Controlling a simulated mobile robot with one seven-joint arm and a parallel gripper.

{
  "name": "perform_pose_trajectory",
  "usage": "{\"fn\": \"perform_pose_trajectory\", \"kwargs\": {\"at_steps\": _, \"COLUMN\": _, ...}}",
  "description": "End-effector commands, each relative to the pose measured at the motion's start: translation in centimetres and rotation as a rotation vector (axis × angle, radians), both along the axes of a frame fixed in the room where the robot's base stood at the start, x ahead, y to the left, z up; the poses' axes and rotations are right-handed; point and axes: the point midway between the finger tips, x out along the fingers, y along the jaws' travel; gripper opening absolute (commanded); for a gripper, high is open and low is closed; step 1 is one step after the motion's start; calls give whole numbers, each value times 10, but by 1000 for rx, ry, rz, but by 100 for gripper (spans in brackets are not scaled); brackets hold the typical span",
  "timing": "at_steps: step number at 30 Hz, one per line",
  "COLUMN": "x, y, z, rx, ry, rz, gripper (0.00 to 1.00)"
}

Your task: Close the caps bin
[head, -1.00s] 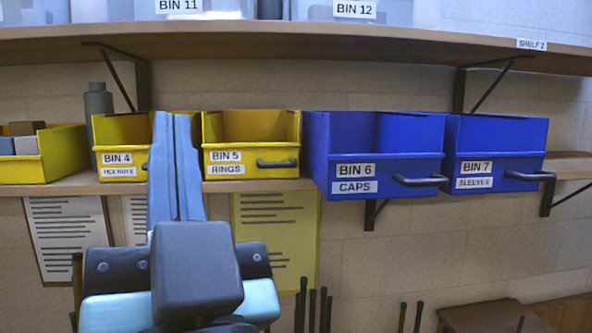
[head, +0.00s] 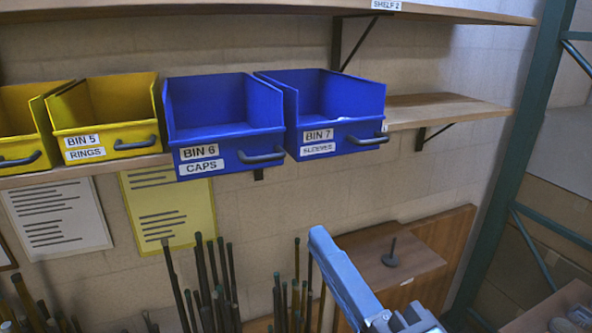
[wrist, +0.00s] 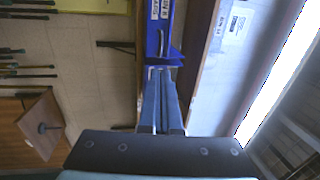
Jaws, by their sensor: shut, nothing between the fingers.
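The caps bin (head: 225,163) is a blue open-topped bin labelled BIN 6 CAPS in the head view. It has a dark handle (head: 261,156) on its front, which juts out past the shelf edge. My gripper (head: 318,233) is shut and empty, its long blue fingers low and to the right of the caps bin in the head view. In the wrist view, my fingertips (wrist: 162,72) overlap the end of a blue bin front (wrist: 164,40). I cannot tell there whether they touch it, and its label is unreadable.
The blue sleeves bin (head: 335,137) stands just right of the caps bin, and the yellow rings bin (head: 108,143) just left. The shelf (head: 450,112) is bare farther right. Upright rods (head: 205,285) and a wooden cabinet (head: 385,272) are below. An upper shelf (head: 250,12) runs overhead.

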Motion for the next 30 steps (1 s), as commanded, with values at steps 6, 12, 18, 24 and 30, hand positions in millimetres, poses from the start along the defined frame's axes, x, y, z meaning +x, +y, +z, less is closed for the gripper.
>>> {"fn": "perform_pose_trajectory", "kwargs": {"at_steps": 6, "x": 13, "y": 6, "z": -3, "rx": -5, "ry": -7, "rz": 2, "gripper": 0}}
{"fn": "perform_pose_trajectory", "kwargs": {"at_steps": 12, "x": 42, "y": 16, "z": 12, "rx": -1, "ry": 1, "rz": 2, "gripper": 0}}
{"fn": "perform_pose_trajectory", "kwargs": {"at_steps": 18, "x": 82, "y": 30, "z": 20, "rx": -1, "ry": 0, "rz": 1, "gripper": 0}}
{"fn": "perform_pose_trajectory", "kwargs": {"at_steps": 24, "x": 112, "y": 40, "z": 25, "rx": -2, "ry": -1, "rz": -2, "gripper": 0}}
{"fn": "perform_pose_trajectory", "kwargs": {"at_steps": 30, "x": 125, "y": 45, "z": 25, "rx": -3, "ry": -2, "rz": -3, "gripper": 0}}
